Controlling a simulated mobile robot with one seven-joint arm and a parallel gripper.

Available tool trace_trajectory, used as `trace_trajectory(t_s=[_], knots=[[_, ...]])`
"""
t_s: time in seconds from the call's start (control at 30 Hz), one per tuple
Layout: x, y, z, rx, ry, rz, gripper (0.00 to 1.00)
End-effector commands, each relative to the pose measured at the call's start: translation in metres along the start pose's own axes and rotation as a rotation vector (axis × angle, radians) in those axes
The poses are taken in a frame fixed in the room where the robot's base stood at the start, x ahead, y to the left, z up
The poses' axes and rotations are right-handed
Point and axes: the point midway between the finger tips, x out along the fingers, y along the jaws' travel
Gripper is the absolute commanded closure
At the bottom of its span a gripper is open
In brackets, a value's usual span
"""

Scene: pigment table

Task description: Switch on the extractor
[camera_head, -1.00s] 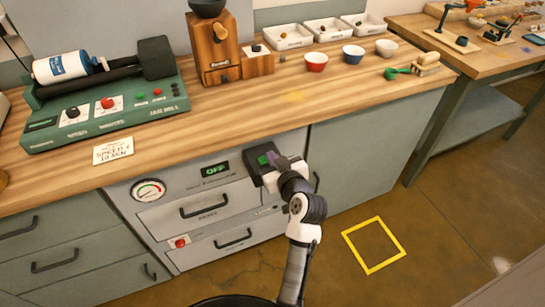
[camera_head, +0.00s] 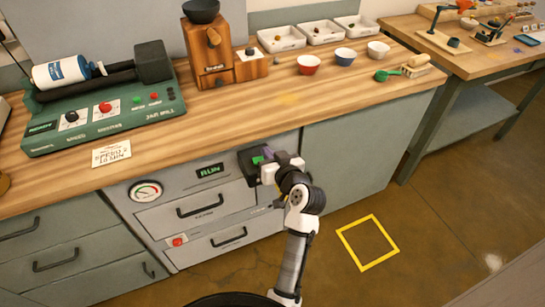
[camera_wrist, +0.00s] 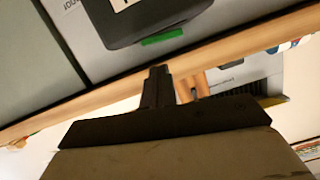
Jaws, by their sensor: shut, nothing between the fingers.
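The extractor unit (camera_head: 150,205) is built into the grey cabinet under the worktop. Its display (camera_head: 209,170) reads RUN in green. My gripper (camera_wrist: 157,75) is shut and empty, its fingertips close together in the wrist view. In that view a black switch housing (camera_wrist: 150,22) with a green strip (camera_wrist: 162,36) lies just beyond the fingertips. I cannot tell whether they touch. In the head view the green part (camera_head: 258,160) shows at the dark end of my arm, right of the display. The arm hides part of the panel there.
The worktop (camera_head: 240,115) edge runs just above my gripper. A green roller machine (camera_head: 110,120), a wooden grinder (camera_head: 215,45) and several bowls stand on it. Drawer handles (camera_head: 200,205) project from the front. Floor with a yellow square (camera_head: 368,242) lies to the right.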

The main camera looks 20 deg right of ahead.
Motion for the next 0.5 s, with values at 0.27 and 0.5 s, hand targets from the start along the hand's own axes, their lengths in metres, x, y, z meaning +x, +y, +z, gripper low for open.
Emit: trace_trajectory(t_s=[0.27, 0.5], knots=[[-0.050, -0.003, -0.010, -0.002, 0.008, 0.004, 1.00], [-0.088, -0.004, -0.013, -0.001, 0.010, 0.003, 1.00]])
